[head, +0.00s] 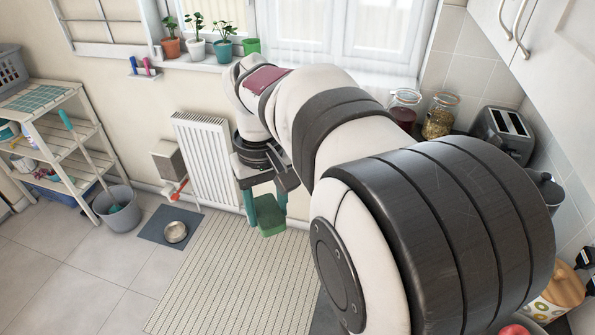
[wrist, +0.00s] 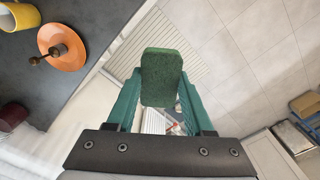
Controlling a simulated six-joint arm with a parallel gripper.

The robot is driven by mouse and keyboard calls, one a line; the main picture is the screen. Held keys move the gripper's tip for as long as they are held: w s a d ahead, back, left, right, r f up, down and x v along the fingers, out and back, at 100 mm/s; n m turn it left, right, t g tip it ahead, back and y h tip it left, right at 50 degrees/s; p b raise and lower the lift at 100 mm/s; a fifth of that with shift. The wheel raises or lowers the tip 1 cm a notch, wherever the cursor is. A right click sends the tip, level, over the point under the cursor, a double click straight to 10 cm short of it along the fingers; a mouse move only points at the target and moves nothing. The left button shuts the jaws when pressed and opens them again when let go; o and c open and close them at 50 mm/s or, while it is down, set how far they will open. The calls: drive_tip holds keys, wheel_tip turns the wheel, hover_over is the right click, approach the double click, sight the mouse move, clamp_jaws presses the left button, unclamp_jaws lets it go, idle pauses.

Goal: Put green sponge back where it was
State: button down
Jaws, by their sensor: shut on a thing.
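The green sponge (head: 269,215) hangs between the teal fingers of my gripper (head: 266,207) in the head view, in the air in front of the white radiator and above the floor. In the wrist view the sponge (wrist: 162,77) stands out between the fingertips of my gripper (wrist: 158,90), which are shut on it. The striped rug lies on the floor below. My arm hides much of the counter in the head view.
The dark counter (wrist: 88,15) carries an orange plate (wrist: 62,47) and a yellow mug (wrist: 20,15). The radiator (head: 203,160), striped rug (head: 215,275), grey bucket (head: 117,208) and shelf rack (head: 65,150) stand left. Potted plants line the windowsill; a toaster (head: 503,132) stands right.

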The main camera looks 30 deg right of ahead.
drive_tip(key=s+d+f+m, duration=0.2)
drive_tip(key=s+d+f, duration=0.2)
drive_tip(key=s+d, duration=0.25)
drive_tip(key=s+d+f+m, duration=0.2)
drive_tip(key=s+d+f, duration=0.25)
drive_tip(key=d, duration=0.35)
drive_tip(key=s+d+f+m, duration=0.2)
drive_tip(key=s+f, duration=0.1)
drive_tip(key=s, duration=0.5)
drive_tip(key=s+d+f+m, duration=0.1)
drive_tip(key=s+f+m, duration=0.15)
drive_tip(key=s, duration=0.55)
drive_tip(key=shift+n, duration=0.25)
drive_tip(key=w+f, duration=0.2)
drive_tip(key=w, duration=0.1)
drive_tip(key=w+a+f, duration=0.1)
drive_tip(key=w+f, duration=0.2)
drive_tip(key=w, duration=0.1)
drive_tip(key=w+f, duration=0.3)
drive_tip(key=w, duration=0.1)
drive_tip(key=shift+w+a, duration=0.1)
drive_tip(key=shift+a, duration=0.15)
drive_tip(key=shift+w+f, duration=0.1)
drive_tip(key=shift+f, duration=1.85)
drive_tip(key=shift+f, duration=0.15)
drive_tip(key=shift+c, duration=1.4)
unclamp_jaws()
